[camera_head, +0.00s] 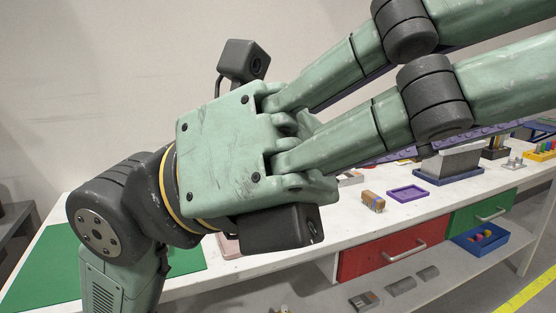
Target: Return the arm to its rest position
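My arm fills the left and upper part of the head view, very close to the camera. A dark wrist joint leads into the green palm of my gripper (225,150), with dark camera-like boxes at its top and bottom. Two green fingers with dark knuckles reach to the upper right and leave the picture. They run roughly side by side with a gap between them. The fingertips are out of view, so I cannot tell how far apart they are or whether anything is between them. The gripper hides part of the bench behind it.
A white bench (437,213) carries a green mat (50,265), a brown block (373,201), a purple tray (407,198) and a grey block on a blue base (449,177). Red (362,262) and green (490,212) drawer fronts sit below. A blue bin (482,246) stands on the lower shelf.

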